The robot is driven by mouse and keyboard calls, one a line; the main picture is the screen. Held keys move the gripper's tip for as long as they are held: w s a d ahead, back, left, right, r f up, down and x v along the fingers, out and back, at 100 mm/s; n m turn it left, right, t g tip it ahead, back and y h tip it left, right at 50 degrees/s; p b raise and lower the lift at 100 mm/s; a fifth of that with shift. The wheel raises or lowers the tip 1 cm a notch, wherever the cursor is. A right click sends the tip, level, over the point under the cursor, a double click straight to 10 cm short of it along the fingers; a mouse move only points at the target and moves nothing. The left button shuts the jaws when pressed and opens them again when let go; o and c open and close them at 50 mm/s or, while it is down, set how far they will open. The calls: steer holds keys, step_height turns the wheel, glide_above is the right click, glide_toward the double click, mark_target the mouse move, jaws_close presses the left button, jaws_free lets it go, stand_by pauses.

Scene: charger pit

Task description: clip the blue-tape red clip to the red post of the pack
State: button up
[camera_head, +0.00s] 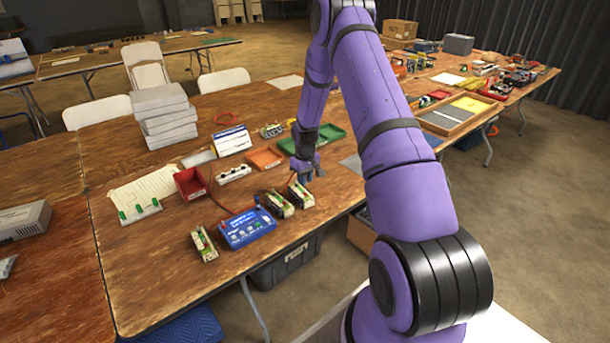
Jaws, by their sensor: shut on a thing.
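My gripper (303,179) points down just above the rightmost battery pack (300,195). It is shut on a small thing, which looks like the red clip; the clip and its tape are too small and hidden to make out. A second pack (278,205) stands just left of it, and a third pack (204,245) stands left of the blue charger (246,229). Dark and red leads run near the charger and packs. The red post cannot be told apart at this size, nor whether the clip touches it.
Around the work spot lie a red bin (190,184), a white power strip (234,174), an orange tray (265,158) and a green tray (331,136). The table's front edge is close to the packs.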

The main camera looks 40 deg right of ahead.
steer(key=shift+f, duration=1.75)
steer(key=shift+f, duration=0.2)
stand_by(0.7)
steer(key=o, duration=0.8)
steer(key=shift+o, duration=1)
steer(key=shift+r, duration=3.75)
